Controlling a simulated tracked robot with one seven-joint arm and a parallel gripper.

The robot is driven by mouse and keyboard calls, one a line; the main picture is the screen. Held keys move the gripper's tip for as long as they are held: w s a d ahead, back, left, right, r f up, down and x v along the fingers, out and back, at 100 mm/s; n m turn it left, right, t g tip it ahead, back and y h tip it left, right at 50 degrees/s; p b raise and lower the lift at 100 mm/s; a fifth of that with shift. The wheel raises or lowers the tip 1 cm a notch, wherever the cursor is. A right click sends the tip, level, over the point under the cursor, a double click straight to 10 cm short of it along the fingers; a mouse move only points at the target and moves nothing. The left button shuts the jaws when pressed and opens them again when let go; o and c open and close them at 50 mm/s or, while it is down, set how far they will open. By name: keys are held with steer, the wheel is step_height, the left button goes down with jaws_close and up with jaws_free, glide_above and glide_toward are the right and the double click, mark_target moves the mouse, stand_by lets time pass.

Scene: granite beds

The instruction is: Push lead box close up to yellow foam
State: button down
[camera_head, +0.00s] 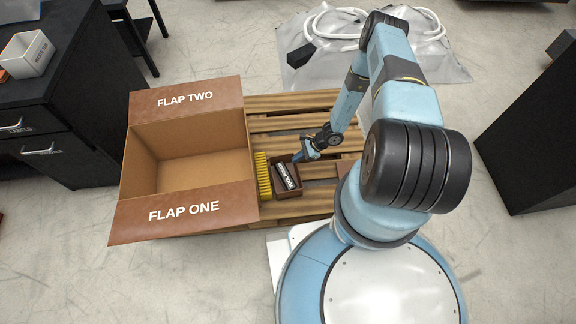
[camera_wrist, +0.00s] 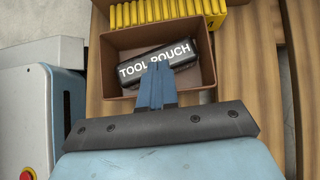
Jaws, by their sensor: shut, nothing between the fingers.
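The yellow foam (camera_head: 263,177) is a ridged yellow block on the wooden pallet, beside the large carton. A small brown open box (camera_head: 289,194), which I take as the lead box, stands just right of it with a black tool pouch (camera_head: 286,176) inside. In the wrist view the box (camera_wrist: 119,72) has its far side close to the foam (camera_wrist: 165,10); I cannot tell whether they touch. My gripper (camera_head: 297,158) is shut and empty. In the wrist view its fingers (camera_wrist: 157,72) reach over the box's near wall, their tips overlapping the pouch (camera_wrist: 190,57).
A large open carton (camera_head: 180,212) with flaps marked ONE and TWO fills the pallet's left. Bare pallet slats (camera_head: 290,102) lie behind the small box. A plastic bag with a white hose (camera_head: 350,70) lies beyond.

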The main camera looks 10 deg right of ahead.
steer(key=shift+w+n+g, duration=0.6)
steer(key=shift+n+g, duration=0.1)
steer(key=shift+n, duration=0.3)
steer(key=a+f, duration=0.1)
steer(key=f, duration=0.1)
steer(key=s+a+f+n+g, duration=0.1)
steer(key=a+f, duration=0.1)
steer(key=s+a+f+n, duration=0.1)
steer(key=a+f, duration=0.1)
steer(key=shift+a+f+g+h, duration=0.1)
steer(key=shift+f+g+h, duration=0.15)
steer(key=shift+g+h, duration=0.15)
steer(key=a, duration=0.2)
steer(key=s+a, duration=0.1)
steer(key=shift+s+f, duration=0.1)
steer(key=shift+f, duration=0.15)
steer(key=shift+s+a, duration=0.25)
steer(key=shift+a, duration=0.3)
